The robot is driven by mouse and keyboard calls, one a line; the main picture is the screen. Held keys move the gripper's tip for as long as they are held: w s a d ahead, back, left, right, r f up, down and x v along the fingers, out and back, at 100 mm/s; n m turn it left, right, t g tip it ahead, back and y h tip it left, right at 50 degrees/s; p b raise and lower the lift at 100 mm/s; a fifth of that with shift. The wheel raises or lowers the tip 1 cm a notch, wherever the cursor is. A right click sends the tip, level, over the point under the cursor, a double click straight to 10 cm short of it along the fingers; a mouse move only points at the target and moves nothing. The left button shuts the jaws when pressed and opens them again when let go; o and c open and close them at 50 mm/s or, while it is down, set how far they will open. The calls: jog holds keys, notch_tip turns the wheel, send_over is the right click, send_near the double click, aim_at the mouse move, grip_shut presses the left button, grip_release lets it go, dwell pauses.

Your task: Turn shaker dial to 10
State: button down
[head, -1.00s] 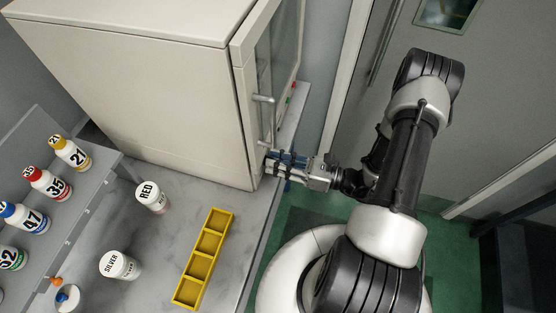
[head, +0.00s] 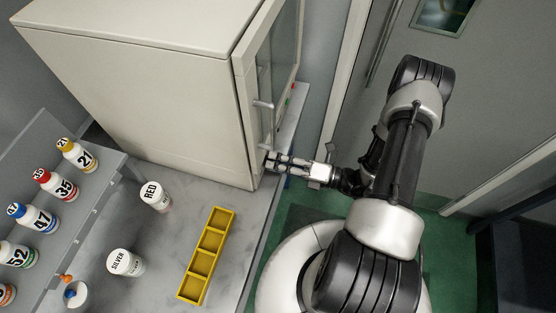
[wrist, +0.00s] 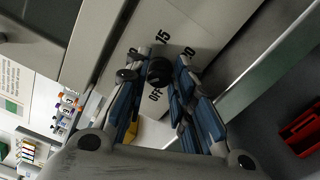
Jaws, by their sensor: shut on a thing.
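The shaker dial (wrist: 159,70) is a dark round knob on the pale front panel (wrist: 152,25) of the big cabinet (head: 150,80). Printed marks surround it: "15" above, "OFF" below, and two partly hidden marks at the sides. My gripper (wrist: 157,73) is shut on the dial, with one blue-padded finger on each side. In the head view my gripper (head: 270,161) reaches the lower front corner of the cabinet, and the dial is hidden there. I cannot tell which mark the dial points at.
A door handle (head: 264,104) sits just above my gripper on the cabinet's glass door. A yellow rack (head: 182,294), a RED jar (head: 155,196) and a SILVER jar (head: 125,262) stand on the bench. Numbered bottles (head: 35,218) line a grey shelf at left.

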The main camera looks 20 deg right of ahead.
jog(key=m, duration=0.4)
jog(key=shift+m+p, duration=0.3)
jog(key=shift+f+m, duration=0.15)
jog(key=shift+m, duration=2.45)
jog(key=c, duration=1.4)
grip_release()
jog(key=shift+o, duration=0.2)
jog(key=v, duration=1.2)
